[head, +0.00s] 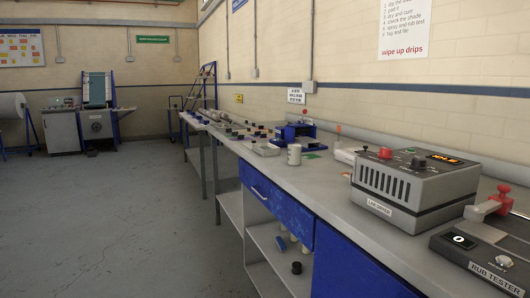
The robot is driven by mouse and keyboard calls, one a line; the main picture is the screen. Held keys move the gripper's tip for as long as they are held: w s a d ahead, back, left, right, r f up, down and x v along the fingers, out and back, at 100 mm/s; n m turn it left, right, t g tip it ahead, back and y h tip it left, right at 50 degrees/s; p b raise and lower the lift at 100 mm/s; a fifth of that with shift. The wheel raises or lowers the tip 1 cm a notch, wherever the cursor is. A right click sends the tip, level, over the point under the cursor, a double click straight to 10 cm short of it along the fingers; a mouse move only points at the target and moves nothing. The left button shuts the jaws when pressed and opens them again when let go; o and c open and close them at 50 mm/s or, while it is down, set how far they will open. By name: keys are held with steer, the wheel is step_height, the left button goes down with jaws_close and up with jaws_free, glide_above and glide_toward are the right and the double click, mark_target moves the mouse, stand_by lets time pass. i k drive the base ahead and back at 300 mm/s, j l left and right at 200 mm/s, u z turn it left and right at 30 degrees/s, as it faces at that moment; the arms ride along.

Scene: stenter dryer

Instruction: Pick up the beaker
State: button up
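A small whitish cylindrical vessel (294,154), which looks like the beaker, stands upright on the grey bench top (270,172) near its front edge. It is too small to tell whether it holds anything. A blue device (296,133) stands behind it, and a green patch lies just to its right. My gripper is not in view.
A grey lab dryer (400,190) and a rub tester (490,245) occupy the near right of the bench. Several small dark items and a pale block (262,149) lie farther along. Blue drawer fronts (275,200) and open shelves are below. The floor (120,220) at left is clear.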

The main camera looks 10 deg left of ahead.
mark_target(294, 149)
steer(key=i+j+z, duration=0.25)
steer(key=i, duration=0.4)
steer(key=i+j+z, duration=0.25)
steer(key=i, duration=0.35)
steer(key=i+j+z, duration=0.25)
steer(key=i+j, duration=0.3)
